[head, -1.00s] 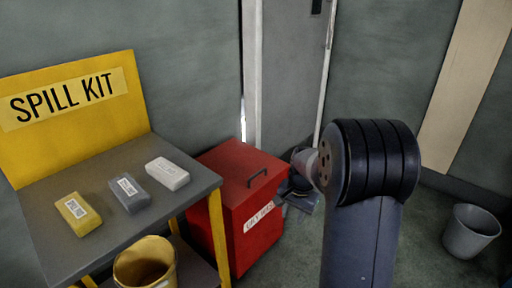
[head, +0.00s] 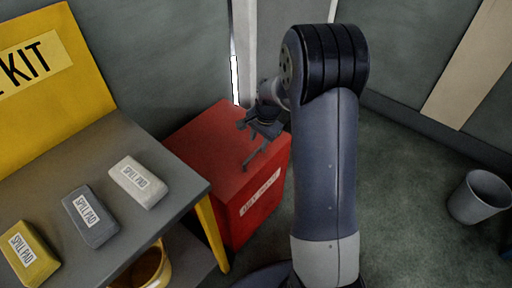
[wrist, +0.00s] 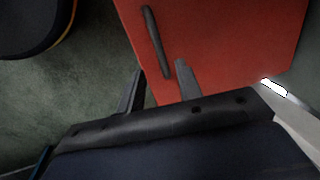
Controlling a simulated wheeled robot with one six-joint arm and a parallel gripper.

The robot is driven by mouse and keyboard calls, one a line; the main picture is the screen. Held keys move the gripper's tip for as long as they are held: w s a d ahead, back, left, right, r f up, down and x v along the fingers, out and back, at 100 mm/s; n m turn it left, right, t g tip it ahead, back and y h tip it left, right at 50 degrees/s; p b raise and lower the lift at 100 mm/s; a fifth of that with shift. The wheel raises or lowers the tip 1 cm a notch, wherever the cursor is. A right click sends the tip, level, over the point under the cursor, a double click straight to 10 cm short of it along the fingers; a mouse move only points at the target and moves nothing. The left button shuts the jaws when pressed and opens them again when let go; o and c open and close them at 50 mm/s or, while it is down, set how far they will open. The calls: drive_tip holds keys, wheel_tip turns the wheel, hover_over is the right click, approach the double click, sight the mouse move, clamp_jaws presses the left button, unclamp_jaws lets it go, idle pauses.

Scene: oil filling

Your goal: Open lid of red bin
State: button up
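The red bin (head: 222,160) stands on the floor beside the spill kit table in the head view, its lid shut. The lid's dark bar handle (head: 255,155) runs near its front edge; the handle also shows in the wrist view (wrist: 155,38). My gripper (head: 252,128) is over the lid, close to the handle. In the wrist view my gripper's (wrist: 158,68) two fingers are apart with nothing gripped between them. The handle's end lies just ahead of the fingertips, nearer the right finger. I cannot tell whether they touch.
The grey-topped table (head: 175,212) with a yellow pad (head: 28,252), a grey pad (head: 90,215) and a white pad (head: 138,181) stands left of the bin. A yellow bucket (head: 150,268) sits below. A grey waste bin (head: 480,197) stands on open floor at the right.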

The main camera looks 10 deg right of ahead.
sight(255, 152)
drive_tip(key=f, duration=0.4)
drive_tip(key=w+f, duration=0.1)
drive_tip(key=f, duration=0.1)
drive_tip(key=shift+a+f+b, duration=0.15)
drive_tip(key=shift+a+b, duration=0.2)
drive_tip(key=shift+b, duration=0.05)
clamp_jaws()
